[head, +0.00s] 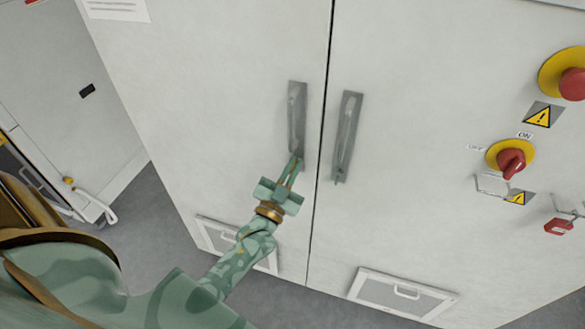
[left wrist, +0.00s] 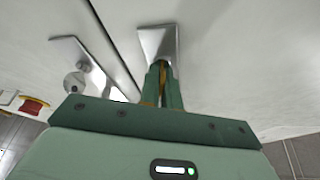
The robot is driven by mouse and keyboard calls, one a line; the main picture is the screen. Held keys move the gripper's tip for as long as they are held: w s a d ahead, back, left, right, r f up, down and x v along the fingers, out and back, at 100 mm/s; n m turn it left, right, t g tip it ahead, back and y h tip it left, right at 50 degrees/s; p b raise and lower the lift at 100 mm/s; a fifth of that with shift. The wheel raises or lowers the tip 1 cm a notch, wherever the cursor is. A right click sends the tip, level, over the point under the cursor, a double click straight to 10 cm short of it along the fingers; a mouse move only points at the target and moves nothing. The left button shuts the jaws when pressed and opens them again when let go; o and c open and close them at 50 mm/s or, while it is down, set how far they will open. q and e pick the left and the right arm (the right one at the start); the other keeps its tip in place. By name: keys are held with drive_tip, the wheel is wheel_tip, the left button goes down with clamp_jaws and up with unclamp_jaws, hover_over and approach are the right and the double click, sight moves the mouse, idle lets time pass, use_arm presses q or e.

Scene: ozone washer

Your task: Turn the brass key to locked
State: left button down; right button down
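The brass key does not show clearly as a separate thing. A grey left door handle (head: 297,112) is on the pale cabinet, and its plate also shows in the left wrist view (left wrist: 158,42). My left gripper (head: 293,165) is at the lower end of this handle, its fingertips close together there (left wrist: 160,68). A thin brass-coloured strip shows between the fingers. I cannot tell whether it is the key or part of the gripper. The fingers hide what is at the handle's lower end. My right gripper is out of view.
A right door handle (head: 347,135) stands just across the door seam. To the right are a red rotary switch (head: 512,160) marked ON, a red knob (head: 573,84) and a red tag-like part (head: 559,226). Vents (head: 403,294) are low on the doors. Grey floor lies below.

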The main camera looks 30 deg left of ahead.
use_arm(q)
drive_tip(key=shift+n+y, duration=0.75)
drive_tip(key=shift+n, duration=0.7)
drive_tip(key=shift+n+y, duration=0.75)
drive_tip(key=shift+n, duration=0.7)
drive_tip(key=shift+f+n, duration=0.1)
drive_tip(key=shift+n, duration=0.2)
drive_tip(key=c, duration=1.6)
unclamp_jaws()
drive_tip(key=v, duration=0.8)
drive_tip(key=b+v, duration=0.1)
drive_tip(key=v, duration=0.7)
drive_tip(key=shift+s+d, duration=0.2)
